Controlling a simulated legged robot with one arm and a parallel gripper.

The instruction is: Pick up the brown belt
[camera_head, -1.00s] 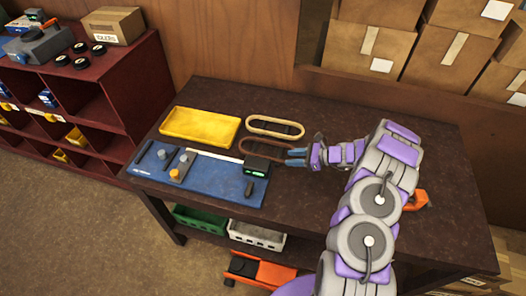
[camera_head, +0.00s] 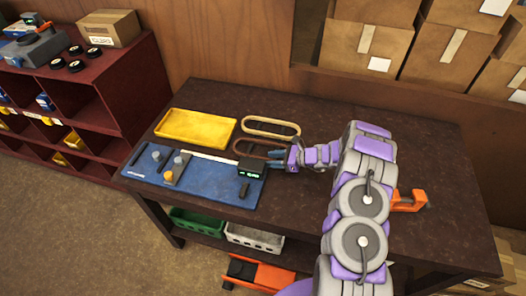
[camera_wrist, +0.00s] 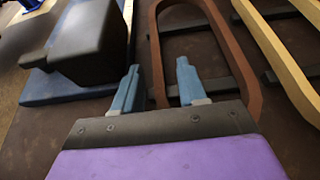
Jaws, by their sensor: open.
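The brown belt (camera_head: 236,147) is a long closed loop lying on dark slats on the workbench, behind the black box. In the wrist view the belt (camera_wrist: 235,68) runs away from me, with one long side between my two fingers in the picture. My gripper (camera_head: 272,160) is open, with blue fingertips, at the belt's near right part. In the wrist view my gripper (camera_wrist: 157,75) holds nothing, and I cannot tell how far its tips are above the belt. My gripper hides part of the belt in the head view.
A black box (camera_head: 250,169) with a green display stands on the blue mat (camera_head: 215,188), close left of my gripper. A tan belt (camera_head: 270,119) lies behind the brown one. A yellow tray (camera_head: 196,127) is at the back left. An orange part (camera_head: 409,200) lies right of my arm.

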